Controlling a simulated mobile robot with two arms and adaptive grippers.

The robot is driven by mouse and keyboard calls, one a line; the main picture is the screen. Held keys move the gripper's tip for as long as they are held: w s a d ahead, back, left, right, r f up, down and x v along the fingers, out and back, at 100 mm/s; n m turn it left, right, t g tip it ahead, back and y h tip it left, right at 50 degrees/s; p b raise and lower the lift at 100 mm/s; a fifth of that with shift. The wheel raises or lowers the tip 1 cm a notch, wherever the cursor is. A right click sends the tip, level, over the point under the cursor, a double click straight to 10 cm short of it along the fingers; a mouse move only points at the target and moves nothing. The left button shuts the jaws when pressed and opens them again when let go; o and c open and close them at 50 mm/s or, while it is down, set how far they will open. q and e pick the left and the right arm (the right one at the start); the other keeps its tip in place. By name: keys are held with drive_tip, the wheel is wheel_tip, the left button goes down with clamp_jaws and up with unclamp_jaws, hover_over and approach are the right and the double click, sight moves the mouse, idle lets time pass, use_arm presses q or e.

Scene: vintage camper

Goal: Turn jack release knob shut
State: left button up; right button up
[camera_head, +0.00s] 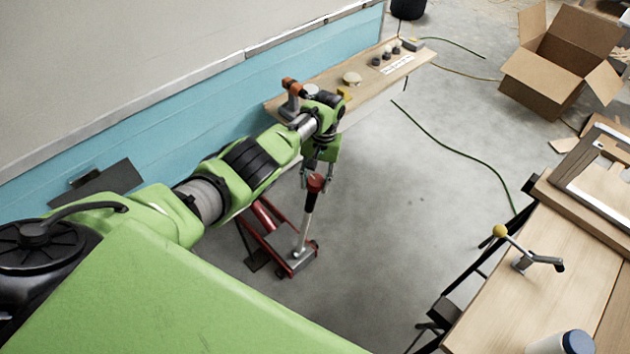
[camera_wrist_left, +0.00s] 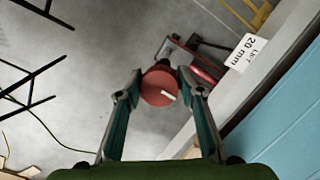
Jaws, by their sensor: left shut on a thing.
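The red round knob (camera_head: 316,182) sits on top of the jack's upright silver handle (camera_head: 306,226). The red jack (camera_head: 275,233) stands on the floor below, beside the blue camper wall. My left gripper (camera_head: 317,178) is above the handle and shut on the knob. In the left wrist view the knob (camera_wrist_left: 157,92) lies between the two fingertips (camera_wrist_left: 161,82), with a white mark on its face pointing to the lower right. The jack's red body is partly hidden behind the knob there. My right gripper does not show.
A wooden shelf (camera_head: 350,108) with small parts runs along the blue wall (camera_head: 150,132). A workbench (camera_head: 530,290) with a lever stands at right; an open cardboard box (camera_head: 545,75) is behind. The middle floor is clear apart from a green cable.

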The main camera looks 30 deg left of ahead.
sight(320, 176)
use_arm(q)
drive_tip(key=o, duration=1.1)
wheel_tip(320, 176, up, 12)
drive_tip(key=w, duration=0.2)
drive_tip(key=shift+d, duration=0.3)
drive_tip(key=shift+f, duration=0.1)
